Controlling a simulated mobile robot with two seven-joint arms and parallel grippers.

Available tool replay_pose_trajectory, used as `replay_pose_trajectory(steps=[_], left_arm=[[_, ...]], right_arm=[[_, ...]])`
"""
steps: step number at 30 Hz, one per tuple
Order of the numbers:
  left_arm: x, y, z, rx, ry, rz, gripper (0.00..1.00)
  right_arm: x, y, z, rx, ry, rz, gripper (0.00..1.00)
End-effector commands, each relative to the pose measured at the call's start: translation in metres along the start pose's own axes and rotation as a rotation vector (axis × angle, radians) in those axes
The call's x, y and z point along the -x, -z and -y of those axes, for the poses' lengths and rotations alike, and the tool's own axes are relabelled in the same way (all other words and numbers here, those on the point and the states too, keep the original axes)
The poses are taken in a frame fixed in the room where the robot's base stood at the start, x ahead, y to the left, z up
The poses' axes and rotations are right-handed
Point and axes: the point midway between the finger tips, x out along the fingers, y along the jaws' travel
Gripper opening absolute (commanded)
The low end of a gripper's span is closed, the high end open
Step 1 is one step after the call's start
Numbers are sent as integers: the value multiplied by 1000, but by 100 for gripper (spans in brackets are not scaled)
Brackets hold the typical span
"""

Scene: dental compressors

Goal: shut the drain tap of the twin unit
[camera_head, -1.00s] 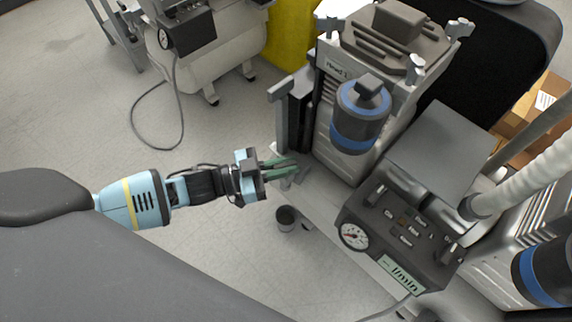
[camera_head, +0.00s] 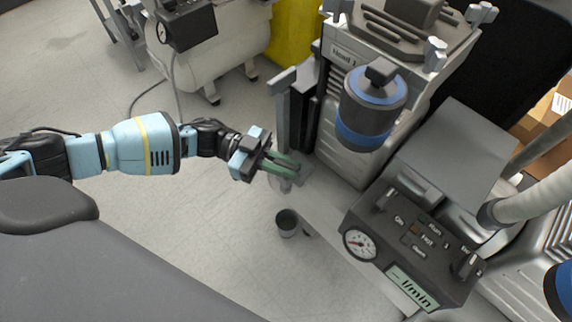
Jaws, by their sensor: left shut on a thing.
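The twin unit (camera_head: 348,160) stands right of centre, with a "Head 1" label and a blue-banded dark canister (camera_head: 372,105) on its front. My left gripper (camera_head: 291,166) comes in from the left. Its green fingers are shut at the unit's lower left side, above the pale base. They close on a small part there, which I take to be the drain tap; the fingers hide most of it, so its handle position cannot be told. My right gripper is out of view.
A small dark cup (camera_head: 287,223) stands below the fingers. A control box (camera_head: 415,240) with a gauge lies to the right. A pale compressor tank (camera_head: 215,60) with a trailing hose stands at the back left. The floor between is clear.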

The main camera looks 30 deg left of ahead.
Motion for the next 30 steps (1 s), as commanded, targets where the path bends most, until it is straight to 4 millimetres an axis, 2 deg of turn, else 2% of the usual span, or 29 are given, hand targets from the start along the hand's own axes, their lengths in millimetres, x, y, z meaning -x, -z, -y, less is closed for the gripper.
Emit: replay_pose_trajectory(steps=[14,15,20,30], left_arm=[[-1,0,0,1,-16,-2,0],[-1,0,0,1,-16,-3,14],[-1,0,0,0,-16,-2,33],[4,0,0,0,-14,-1,33]], right_arm=[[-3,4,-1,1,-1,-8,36],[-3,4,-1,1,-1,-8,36],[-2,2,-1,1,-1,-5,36],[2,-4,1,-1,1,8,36]])
